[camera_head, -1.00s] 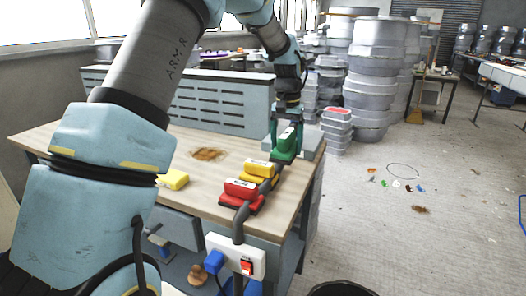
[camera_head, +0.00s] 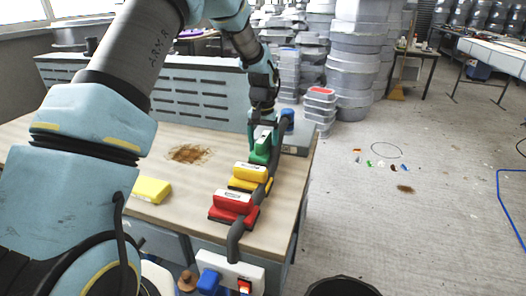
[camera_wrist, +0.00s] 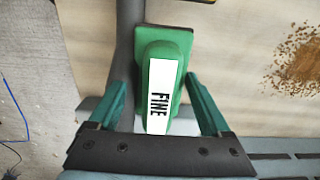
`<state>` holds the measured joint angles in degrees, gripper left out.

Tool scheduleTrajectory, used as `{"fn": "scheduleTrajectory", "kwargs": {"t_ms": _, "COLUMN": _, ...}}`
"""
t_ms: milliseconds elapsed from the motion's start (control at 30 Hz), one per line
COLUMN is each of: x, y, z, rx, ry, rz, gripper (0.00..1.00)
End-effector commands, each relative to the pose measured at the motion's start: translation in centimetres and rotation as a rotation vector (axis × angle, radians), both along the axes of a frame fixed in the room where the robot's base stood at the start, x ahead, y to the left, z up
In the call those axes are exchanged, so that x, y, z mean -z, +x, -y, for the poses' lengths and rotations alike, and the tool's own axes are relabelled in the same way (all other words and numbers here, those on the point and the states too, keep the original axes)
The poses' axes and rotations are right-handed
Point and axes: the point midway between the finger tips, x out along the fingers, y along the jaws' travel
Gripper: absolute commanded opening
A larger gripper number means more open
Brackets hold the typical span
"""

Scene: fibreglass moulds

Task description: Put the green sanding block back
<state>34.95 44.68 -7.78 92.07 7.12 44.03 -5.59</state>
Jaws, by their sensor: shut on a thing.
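The green sanding block (camera_head: 260,155) is at the far end of the row on the workbench (camera_head: 205,215), behind the yellow sanding block (camera_head: 250,173). The green block also shows in the wrist view (camera_wrist: 160,75), with a white label reading FINE. My gripper (camera_head: 262,140) points down and is shut on the green block. Its green fingers (camera_wrist: 157,95) are on either side of the block in the wrist view. The block is close beside the grey hose. I cannot tell whether its underside touches the bench.
A red sanding block (camera_head: 233,203) is nearest in the row. The grey hose (camera_head: 265,188) runs along the row's right side to a white socket box (camera_head: 230,270). A separate yellow block (camera_head: 152,190) lies to the left. A slotted grey panel (camera_head: 200,98) stands behind.

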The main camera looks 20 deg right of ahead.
Motion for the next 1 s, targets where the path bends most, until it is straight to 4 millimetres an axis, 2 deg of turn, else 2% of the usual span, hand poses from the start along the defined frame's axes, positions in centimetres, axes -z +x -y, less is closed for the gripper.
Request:
{"fn": "scheduleTrajectory", "kwargs": {"t_ms": 200, "x": 2.5, "y": 0.0, "z": -0.1, "rx": 0.001, "ry": 0.003, "rz": -0.002, "gripper": 0.21}}
{"fn": "scheduleTrajectory", "kwargs": {"t_ms": 533, "x": 3.0, "y": 0.0, "z": 0.0, "rx": 0.0, "ry": 0.001, "rz": 0.0, "gripper": 0.21}}
{"fn": "scheduleTrajectory", "kwargs": {"t_ms": 567, "x": 3.1, "y": 0.0, "z": 0.0, "rx": 0.0, "ry": 0.001, "rz": -0.002, "gripper": 0.83}}
{"fn": "scheduleTrajectory", "kwargs": {"t_ms": 700, "x": 3.0, "y": 0.0, "z": 0.0, "rx": 0.0, "ry": 0.001, "rz": -0.002, "gripper": 0.99}}
{"fn": "scheduleTrajectory", "kwargs": {"t_ms": 1000, "x": 2.6, "y": 0.0, "z": 0.0, "rx": 0.001, "ry": 0.001, "rz": -0.001, "gripper": 1.0}}
